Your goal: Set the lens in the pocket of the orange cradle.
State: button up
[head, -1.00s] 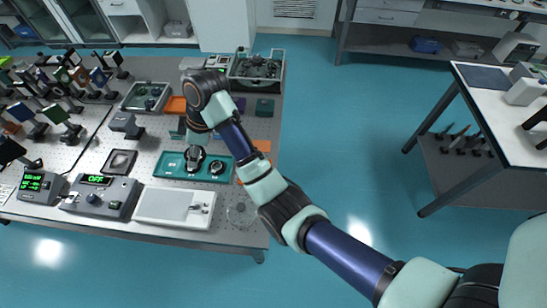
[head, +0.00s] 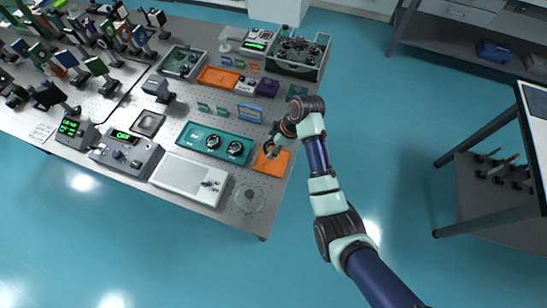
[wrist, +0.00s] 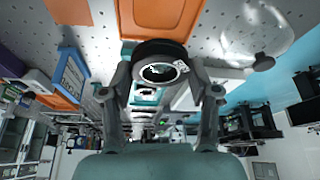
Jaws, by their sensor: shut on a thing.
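My gripper (wrist: 160,95) is shut on the lens (wrist: 160,72), a dark thick ring with clear glass, held between both fingers in the wrist view. The orange cradle (wrist: 165,14) shows just beyond the lens at the top of that view, with a rounded recess partly cut off by the frame edge. In the head view my gripper (head: 271,148) is over the orange cradle (head: 272,163) at the table's right edge. The lens is too small to make out there, and my gripper covers part of the cradle. The gap between lens and cradle cannot be judged.
A teal tray (head: 190,144) with two dark round items stands left of the cradle. A blue frame (head: 249,113) stands behind it. A clear round disc (head: 248,196) lies in front.

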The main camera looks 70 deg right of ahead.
aim_at(269, 160)
notch_tip(269, 160, down, 8)
jog(key=shift+f+b, duration=0.15)
jog(key=shift+b, duration=0.5)
jog(key=shift+f, duration=0.1)
jog(key=o, duration=1.3)
jog(key=shift+f, duration=0.1)
jog(key=shift+r, duration=0.3)
jog(key=p+v, duration=0.2)
jog(key=v, duration=1)
jog(key=shift+f, duration=0.1)
